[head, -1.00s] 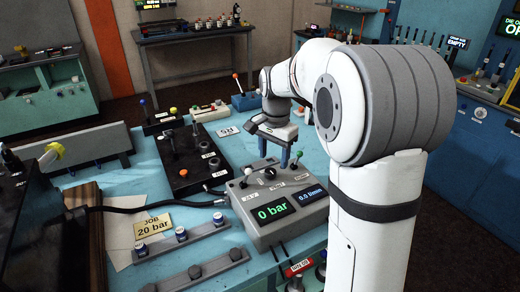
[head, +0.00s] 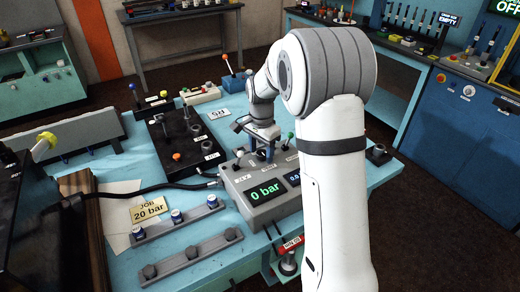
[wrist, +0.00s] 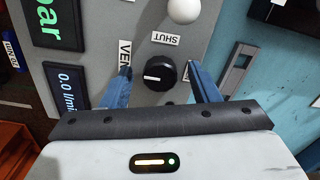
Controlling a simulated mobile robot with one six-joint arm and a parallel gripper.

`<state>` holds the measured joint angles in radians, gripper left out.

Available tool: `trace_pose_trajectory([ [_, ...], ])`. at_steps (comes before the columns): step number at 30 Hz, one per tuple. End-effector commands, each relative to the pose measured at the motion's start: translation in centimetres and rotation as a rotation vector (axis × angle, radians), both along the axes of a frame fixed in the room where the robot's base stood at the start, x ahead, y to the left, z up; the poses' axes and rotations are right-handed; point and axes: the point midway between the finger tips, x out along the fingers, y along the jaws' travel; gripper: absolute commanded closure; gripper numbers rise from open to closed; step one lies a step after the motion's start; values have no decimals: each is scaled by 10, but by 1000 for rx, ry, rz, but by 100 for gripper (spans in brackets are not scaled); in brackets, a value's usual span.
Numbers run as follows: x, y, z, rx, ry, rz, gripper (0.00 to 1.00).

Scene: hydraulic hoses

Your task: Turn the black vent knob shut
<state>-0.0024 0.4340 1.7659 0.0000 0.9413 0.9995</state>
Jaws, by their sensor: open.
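The black vent knob (wrist: 160,73) sits on the grey control box (head: 240,205). In the wrist view its white mark points left, roughly below the VENT label (wrist: 125,54); the SHUT label (wrist: 165,40) is above it. My gripper (wrist: 160,70) is open, one blue finger on each side of the knob, with a visible gap on both sides. In the head view my gripper (head: 266,150) is over the back part of the box, and the knob is hard to make out between the fingers.
The box's displays read 0 bar (head: 265,191) and 0.0 l/min (wrist: 66,83). A white ball-topped lever (wrist: 184,10) stands close to the knob, and a green-topped lever (head: 290,135) at the box's right. A black valve block (head: 182,142) is to the left. A hose runs to the box's left side.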

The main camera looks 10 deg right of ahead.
Motion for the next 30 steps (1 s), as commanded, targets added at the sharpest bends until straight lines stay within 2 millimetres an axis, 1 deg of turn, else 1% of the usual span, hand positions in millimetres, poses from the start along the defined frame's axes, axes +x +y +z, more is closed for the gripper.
trace_pose_trajectory([
  [5,0,0,0,0,0,1,46],
  [21,0,1,0,-1,1,2,89],
  [22,0,5,0,0,0,4,90],
  [30,0,1,0,1,1,41,89],
])
